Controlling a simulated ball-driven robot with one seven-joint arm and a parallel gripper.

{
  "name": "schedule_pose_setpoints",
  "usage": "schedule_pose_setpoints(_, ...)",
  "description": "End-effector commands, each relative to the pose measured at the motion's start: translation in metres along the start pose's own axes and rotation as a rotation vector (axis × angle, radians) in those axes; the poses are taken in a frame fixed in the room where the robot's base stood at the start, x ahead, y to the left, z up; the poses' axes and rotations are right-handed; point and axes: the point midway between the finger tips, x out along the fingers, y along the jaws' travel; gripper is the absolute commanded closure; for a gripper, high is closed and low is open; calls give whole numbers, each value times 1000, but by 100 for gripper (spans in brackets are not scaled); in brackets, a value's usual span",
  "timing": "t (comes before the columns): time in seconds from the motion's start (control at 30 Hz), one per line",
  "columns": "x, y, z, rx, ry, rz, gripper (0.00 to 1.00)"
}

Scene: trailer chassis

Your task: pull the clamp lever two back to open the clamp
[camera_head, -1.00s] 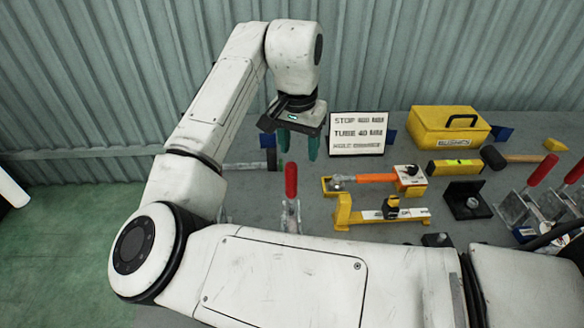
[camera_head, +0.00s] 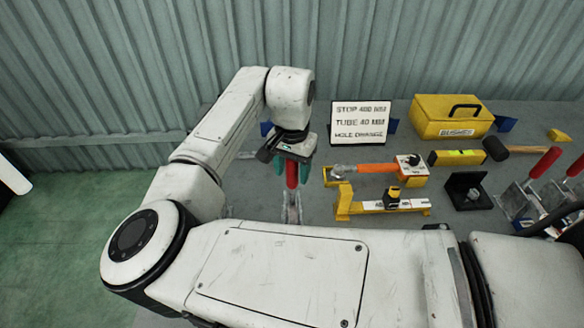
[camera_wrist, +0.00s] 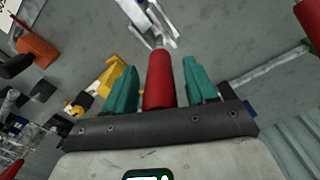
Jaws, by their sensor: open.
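A clamp with a red-handled lever (camera_head: 292,174) stands left of centre on the grey bench in the head view. Its handle also shows in the wrist view (camera_wrist: 159,80), with the metal clamp body (camera_wrist: 150,22) beyond it. My gripper (camera_head: 291,172) is at the red handle. In the wrist view, the green fingers of my gripper (camera_wrist: 162,84) are open, one on each side of the handle. A gap shows on the right side; the left finger is very close, and I cannot tell if it touches. My forearm hides part of the clamp base.
A yellow fixture with an orange-handled tool (camera_head: 376,168) lies right of the clamp. A sign (camera_head: 360,123) and a yellow toolbox (camera_head: 450,116) stand behind. More red-handled clamps (camera_head: 543,163) are at the far right. Another red handle (camera_wrist: 309,22) shows in the wrist view.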

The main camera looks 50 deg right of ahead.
Motion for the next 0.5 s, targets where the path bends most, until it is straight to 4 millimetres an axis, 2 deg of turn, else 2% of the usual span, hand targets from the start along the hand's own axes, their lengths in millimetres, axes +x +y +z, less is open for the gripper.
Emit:
schedule_pose_setpoints(0.33,5,0,0,0,0,0,44)
schedule_pose_setpoints(0.5,5,0,0,0,0,0,59)
